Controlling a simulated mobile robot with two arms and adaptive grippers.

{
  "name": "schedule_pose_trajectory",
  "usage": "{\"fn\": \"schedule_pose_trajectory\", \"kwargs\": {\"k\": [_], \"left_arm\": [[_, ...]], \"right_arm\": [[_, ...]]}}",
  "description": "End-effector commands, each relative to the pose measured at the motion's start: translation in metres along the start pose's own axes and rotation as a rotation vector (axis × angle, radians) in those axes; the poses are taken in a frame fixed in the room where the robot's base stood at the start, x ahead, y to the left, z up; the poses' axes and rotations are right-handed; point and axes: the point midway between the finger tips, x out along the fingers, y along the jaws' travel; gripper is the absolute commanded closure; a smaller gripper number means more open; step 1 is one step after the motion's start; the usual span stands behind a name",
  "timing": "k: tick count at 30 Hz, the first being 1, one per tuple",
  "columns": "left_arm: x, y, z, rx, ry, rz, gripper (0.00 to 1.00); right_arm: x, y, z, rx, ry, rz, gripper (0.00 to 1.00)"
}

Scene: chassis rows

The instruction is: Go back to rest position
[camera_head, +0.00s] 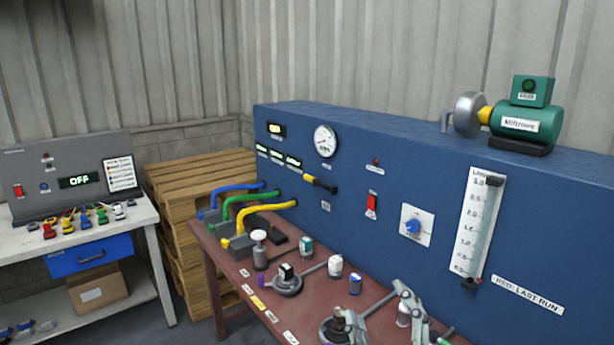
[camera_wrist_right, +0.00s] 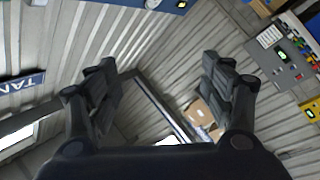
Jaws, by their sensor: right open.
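My right gripper shows in the right wrist view (camera_wrist_right: 160,68) with its two dark fingers spread wide apart and nothing between them. My left gripper is not in view.
A blue panel (camera_head: 450,155) with gauge, switches and knob stands behind the table. Blue, green and yellow hoses (camera_head: 265,209), small canisters and fittings occupy the table. A green pump (camera_head: 530,122) sits on top. Left are pallets (camera_head: 190,178) and a white bench (camera_head: 130,215).

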Motion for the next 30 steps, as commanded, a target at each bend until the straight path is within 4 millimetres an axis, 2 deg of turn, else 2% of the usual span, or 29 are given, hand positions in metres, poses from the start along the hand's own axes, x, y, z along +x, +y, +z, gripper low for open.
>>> {"fn": "schedule_pose_trajectory", "kwargs": {"k": [1, 3, 5, 6, 10, 12, 15, 22, 23, 30], "left_arm": [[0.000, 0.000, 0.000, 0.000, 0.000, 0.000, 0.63], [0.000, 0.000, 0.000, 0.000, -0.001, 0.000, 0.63], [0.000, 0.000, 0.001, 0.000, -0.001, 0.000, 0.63], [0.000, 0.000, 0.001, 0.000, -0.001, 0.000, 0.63], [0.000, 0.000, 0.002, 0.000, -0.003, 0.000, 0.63], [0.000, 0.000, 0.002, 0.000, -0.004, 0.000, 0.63], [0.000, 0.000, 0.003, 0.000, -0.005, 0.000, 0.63], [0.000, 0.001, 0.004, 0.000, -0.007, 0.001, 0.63], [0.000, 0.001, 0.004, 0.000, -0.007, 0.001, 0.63], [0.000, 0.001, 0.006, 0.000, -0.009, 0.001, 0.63]], "right_arm": [[-0.012, -0.005, 0.031, 0.062, -0.125, -0.017, 0.26], [-0.033, -0.014, 0.073, 0.145, -0.302, -0.047, 0.26], [-0.058, -0.025, 0.106, 0.211, -0.455, -0.081, 0.26], [-0.076, -0.035, 0.126, 0.254, -0.554, -0.108, 0.26], [-0.145, -0.066, 0.173, 0.371, -0.852, -0.208, 0.26], [-0.180, -0.081, 0.186, 0.421, -0.983, -0.264, 0.26], [-0.227, -0.099, 0.195, 0.477, -1.141, -0.340, 0.26], [-0.321, -0.127, 0.192, 0.571, -1.429, -0.510, 0.26], [-0.327, -0.131, 0.194, 0.575, -1.450, -0.524, 0.26], [-0.325, -0.176, 0.245, 0.565, -1.464, -0.532, 0.26]]}}
